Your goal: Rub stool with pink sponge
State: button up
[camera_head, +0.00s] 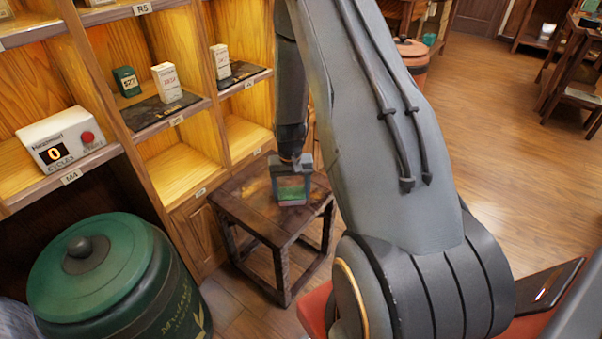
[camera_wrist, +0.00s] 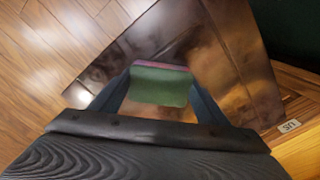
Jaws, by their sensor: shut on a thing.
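The stool (camera_head: 246,208) is a low square dark-wood one with open legs, standing in front of the shelf unit. Its brown, patchy top also shows in the wrist view (camera_wrist: 215,58). My gripper (camera_head: 291,180) is over the stool top, pointing down. It is shut on a sponge (camera_head: 291,193) with a green face and a pink layer. In the wrist view the sponge (camera_wrist: 160,86) sits between the two fingers, green side toward the camera and a pink strip along its far edge. The sponge is at or just above the stool top; I cannot tell whether it touches.
A large green lidded canister (camera_head: 105,275) stands left of the stool. The wooden shelf (camera_head: 180,175) behind holds small boxes (camera_head: 167,82), dark trays and a white counter device (camera_head: 61,139) with a red button. Open wooden floor (camera_head: 490,120) lies to the right.

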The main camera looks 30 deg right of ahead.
jog(key=shift+r+p, duration=2.65)
jog(key=shift+r, duration=1.4)
